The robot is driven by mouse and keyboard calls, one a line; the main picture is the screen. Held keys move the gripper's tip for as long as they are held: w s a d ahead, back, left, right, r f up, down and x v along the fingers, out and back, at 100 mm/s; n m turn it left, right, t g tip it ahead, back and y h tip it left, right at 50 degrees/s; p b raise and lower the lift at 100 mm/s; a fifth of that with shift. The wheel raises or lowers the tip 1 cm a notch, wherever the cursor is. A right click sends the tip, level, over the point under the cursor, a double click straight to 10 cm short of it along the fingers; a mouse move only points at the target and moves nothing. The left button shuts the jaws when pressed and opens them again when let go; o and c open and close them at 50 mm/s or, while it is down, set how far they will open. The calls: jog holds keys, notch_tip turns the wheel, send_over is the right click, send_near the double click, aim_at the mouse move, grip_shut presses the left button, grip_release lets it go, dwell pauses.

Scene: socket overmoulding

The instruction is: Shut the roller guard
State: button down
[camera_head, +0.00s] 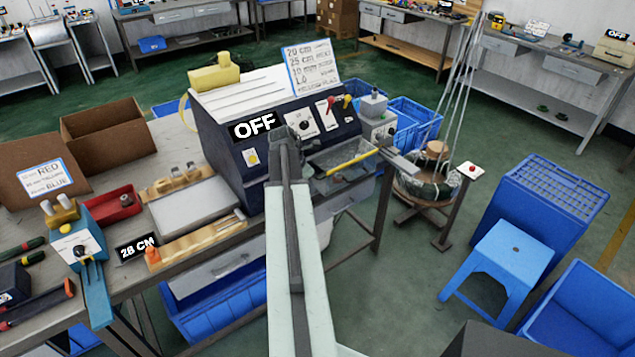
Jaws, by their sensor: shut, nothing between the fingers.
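The machine (222,142) is a dark housing with a pale top on the bench, and an OFF sign (255,126) shows on its front. The roller guard (338,156) appears to be the clear panel with a yellow bar (350,161) along its front edge, at the machine's right front. It seems to stick out from the front; its exact angle is hard to tell. My gripper (284,140) is shut and empty, in front of the control panel and left of the guard. My arm hides part of the panel and the guard's left side. I cannot tell whether the gripper touches anything.
Knobs and red and yellow levers (331,106) sit above the guard. A grey box (375,127) stands at its right. A coil stand (428,185), red-button post (471,170) and blue stool (502,260) stand further right. Tools and a 28 CM sign (137,247) cover the left bench.

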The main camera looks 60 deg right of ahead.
jog(key=p+v, duration=0.6)
jog(key=v, duration=0.3)
jog(key=shift+s, duration=0.3)
jog(key=shift+d, duration=0.1)
